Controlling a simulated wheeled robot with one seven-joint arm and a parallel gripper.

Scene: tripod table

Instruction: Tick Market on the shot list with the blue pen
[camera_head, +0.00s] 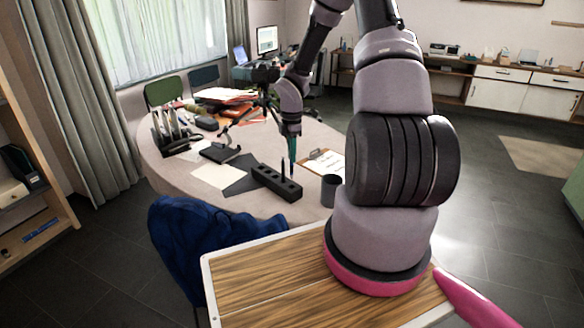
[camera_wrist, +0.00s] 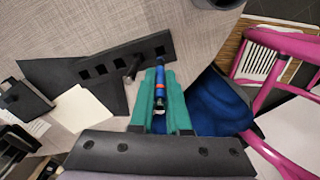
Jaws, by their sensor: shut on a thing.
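My gripper (camera_head: 291,157) is shut on the blue pen (camera_head: 292,168), above the table just behind the right part of the black pen block. The block also shows in the wrist view (camera_wrist: 110,68). The shot list (camera_head: 326,160) is a white sheet on a brown clipboard, right of my gripper; its words are too small to read.
A dark cup (camera_head: 330,191) stands right of the block, in front of the clipboard. A tripod part (camera_head: 222,152), papers (camera_head: 209,178) and a file rack (camera_head: 172,133) fill the table's left. A blue jacket (camera_head: 205,240) hangs at the near edge.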

